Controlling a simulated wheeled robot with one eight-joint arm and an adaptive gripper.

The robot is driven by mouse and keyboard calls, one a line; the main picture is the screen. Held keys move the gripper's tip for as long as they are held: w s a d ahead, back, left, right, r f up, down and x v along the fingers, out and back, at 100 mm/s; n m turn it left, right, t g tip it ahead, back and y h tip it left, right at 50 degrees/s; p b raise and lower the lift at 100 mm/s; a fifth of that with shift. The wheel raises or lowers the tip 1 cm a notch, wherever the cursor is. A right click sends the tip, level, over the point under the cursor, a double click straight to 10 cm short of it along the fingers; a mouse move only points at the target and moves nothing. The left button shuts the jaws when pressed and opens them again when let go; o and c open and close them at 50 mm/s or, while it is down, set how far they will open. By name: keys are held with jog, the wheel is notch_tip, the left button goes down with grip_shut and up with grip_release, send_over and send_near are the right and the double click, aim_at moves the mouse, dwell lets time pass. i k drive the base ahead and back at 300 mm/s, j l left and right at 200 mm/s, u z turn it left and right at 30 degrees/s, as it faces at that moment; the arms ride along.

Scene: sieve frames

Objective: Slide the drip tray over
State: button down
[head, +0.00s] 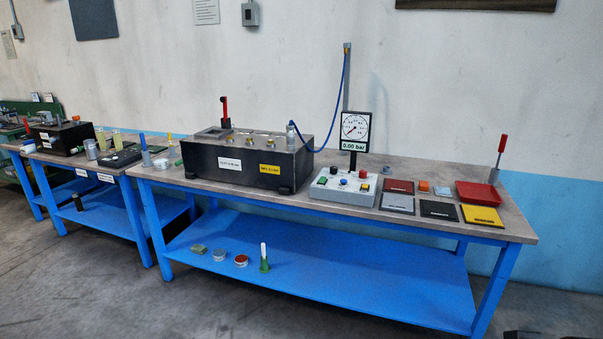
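A shallow red tray (470,194), the thing here that looks most like a drip tray, sits near the right end of the workbench (400,229). A red-handled tool (502,146) stands up at the tray's right side; I cannot tell whether it rests in the tray or behind it. A yellow plate (481,216) lies just in front of the tray, close to its front edge. My gripper is not in view.
Left of the tray lie a black plate (438,210), a grey plate (397,204), a dark red plate (399,186) and small orange (424,186) and blue blocks (443,191). A control box (342,188) and gauge (355,127) stand further left. Bare bench top shows at the right end.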

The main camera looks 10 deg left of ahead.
aim_at(32, 148)
jog(key=i+j+u, duration=0.1)
jog(key=i+u, duration=0.35)
jog(key=i+l+u, duration=0.15)
jog(key=i+u, duration=0.3)
jog(key=i, duration=0.15)
jog(key=i+l+u, duration=0.25)
jog(key=i+u, duration=0.2)
jog(key=i+j+u, duration=0.3)
jog(key=i+u, duration=0.15)
jog(key=i, duration=0.15)
jog(key=i+j+u, duration=0.1)
jog(key=i+u, duration=0.4)
jog(key=i+l+u, duration=0.2)
jog(key=i+u, duration=0.25)
jog(key=i, duration=4.4)
jog(key=j+u, duration=0.05)
jog(key=j, duration=0.05)
